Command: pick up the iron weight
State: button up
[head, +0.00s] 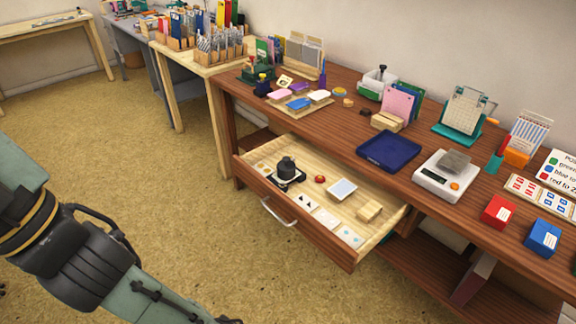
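A dark, round weight with a knob on top, which looks like the iron weight (287,167), stands upright in the open drawer (333,251). It is in the left part of the drawer, on or against a small dark-edged flat piece with a pale face. Its top and front are clear to view. My arm crosses the lower left of the head view, out over the floor and well apart from the drawer. My gripper is not visible; the arm runs out of the bottom edge of the picture.
The drawer juts out from the wooden desk (345,125), with a metal handle (279,213) in front. It also holds a red round thing (320,179), a pale pad (342,189), a wooden block (369,211) and several cards. The floor (215,225) before it is clear.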

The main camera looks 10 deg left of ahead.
aim_at(286, 168)
jog(key=i+j+z, duration=0.1)
jog(key=j+z, duration=0.9)
jog(key=z, duration=0.15)
jog(key=i, duration=0.05)
